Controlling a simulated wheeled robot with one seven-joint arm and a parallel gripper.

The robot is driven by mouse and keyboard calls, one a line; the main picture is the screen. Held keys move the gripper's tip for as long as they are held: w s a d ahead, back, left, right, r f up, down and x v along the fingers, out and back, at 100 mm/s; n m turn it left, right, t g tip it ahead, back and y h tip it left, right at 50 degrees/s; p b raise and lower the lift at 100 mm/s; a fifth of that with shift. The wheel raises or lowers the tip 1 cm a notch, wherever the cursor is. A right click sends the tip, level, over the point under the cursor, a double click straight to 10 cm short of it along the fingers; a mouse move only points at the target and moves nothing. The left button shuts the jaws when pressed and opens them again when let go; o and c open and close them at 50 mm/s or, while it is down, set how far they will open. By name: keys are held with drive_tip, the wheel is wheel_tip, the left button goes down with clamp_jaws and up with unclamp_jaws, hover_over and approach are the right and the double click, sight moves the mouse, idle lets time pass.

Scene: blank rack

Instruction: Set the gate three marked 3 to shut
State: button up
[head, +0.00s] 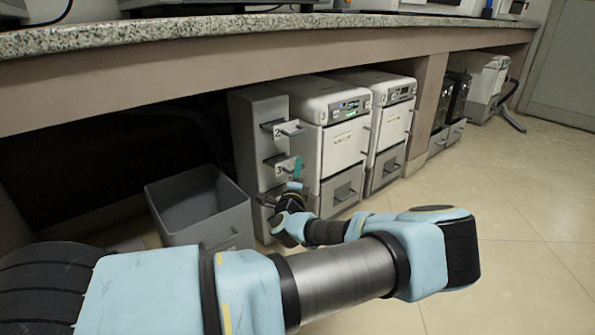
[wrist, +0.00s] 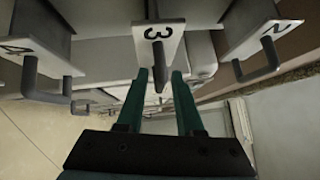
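Gate three is a white plate marked 3 (wrist: 158,42) with a dark handle (wrist: 158,80), seen at top centre in the wrist view. In the head view the plate marked 3 (head: 281,168) stands out from the front of a grey rack (head: 257,130). My gripper (wrist: 161,73) has its teal fingers on either side of the handle, with gaps showing between. It looks open and not clamped. In the head view my gripper (head: 297,172) is at the rack's front, partly covering the area below gate three.
The plate marked 2 (head: 289,127) stands out above gate three; the plate marked 4 (wrist: 40,55) is on its other side. An open grey bin (head: 203,205) stands left of the rack. White machines (head: 345,140) stand close on the right. A counter (head: 200,55) overhangs; the floor at right is clear.

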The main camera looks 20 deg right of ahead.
clamp_jaws()
drive_tip(key=shift+w+r, duration=0.1)
drive_tip(key=shift+r, duration=0.05)
idle(1.0)
